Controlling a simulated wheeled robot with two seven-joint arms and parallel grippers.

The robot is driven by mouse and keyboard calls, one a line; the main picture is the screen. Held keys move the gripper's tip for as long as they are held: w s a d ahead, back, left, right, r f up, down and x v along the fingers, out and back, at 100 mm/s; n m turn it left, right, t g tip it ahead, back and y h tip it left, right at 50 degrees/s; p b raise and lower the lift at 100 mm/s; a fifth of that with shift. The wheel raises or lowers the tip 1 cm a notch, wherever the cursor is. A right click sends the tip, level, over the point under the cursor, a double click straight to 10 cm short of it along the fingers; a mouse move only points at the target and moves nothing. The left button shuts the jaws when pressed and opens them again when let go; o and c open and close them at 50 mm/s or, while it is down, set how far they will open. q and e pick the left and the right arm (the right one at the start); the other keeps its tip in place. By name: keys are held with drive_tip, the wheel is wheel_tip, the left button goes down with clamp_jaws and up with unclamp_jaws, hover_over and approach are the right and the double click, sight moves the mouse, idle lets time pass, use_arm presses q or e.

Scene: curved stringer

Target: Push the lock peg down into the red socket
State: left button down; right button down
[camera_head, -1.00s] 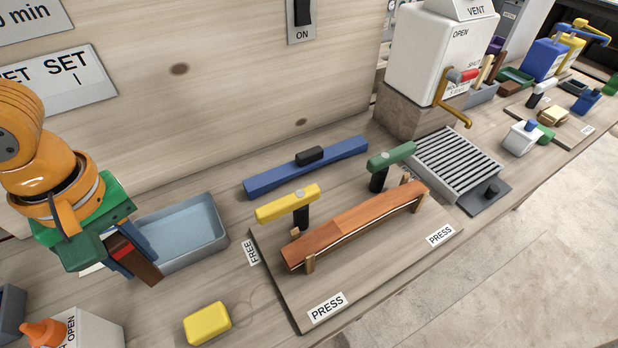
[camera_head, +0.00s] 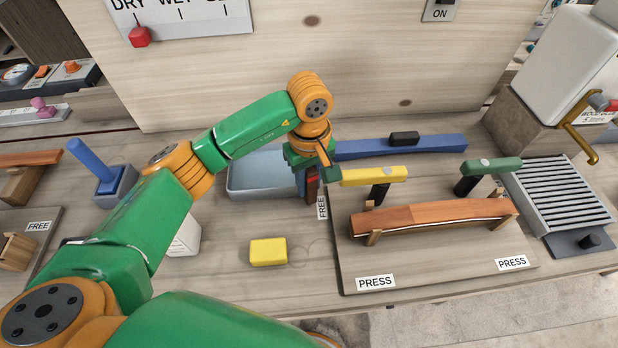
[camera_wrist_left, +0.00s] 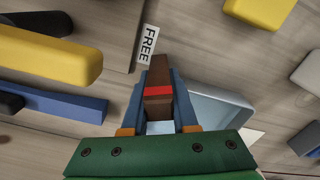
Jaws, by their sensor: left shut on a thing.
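My left gripper (camera_head: 309,178) is shut on a brown peg with a red band (camera_head: 312,190), which I take to be the lock peg. It holds the peg pointing down, beside the FREE label (camera_head: 321,207) and left of the yellow-handled clamp (camera_head: 374,175). In the left wrist view the brown peg (camera_wrist_left: 158,82) sits between the blue fingers of the gripper (camera_wrist_left: 160,98). I cannot make out a red socket in either view. My right gripper is not in view.
The board (camera_head: 440,272) carries a curved wooden stringer (camera_head: 430,215) on posts and a green-handled clamp (camera_head: 491,166). A grey tray (camera_head: 240,188) lies left of the gripper. A blue bar (camera_head: 440,146) is behind; a yellow block (camera_head: 268,252) is in front.

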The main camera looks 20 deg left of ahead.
use_arm(q)
drive_tip(key=shift+f, duration=0.25)
drive_tip(key=shift+w+f+b, duration=0.1)
drive_tip(key=shift+f+b, duration=0.15)
drive_tip(key=shift+b, duration=0.15)
drive_tip(key=c, duration=0.7)
unclamp_jaws()
drive_tip(key=shift+r, duration=0.15)
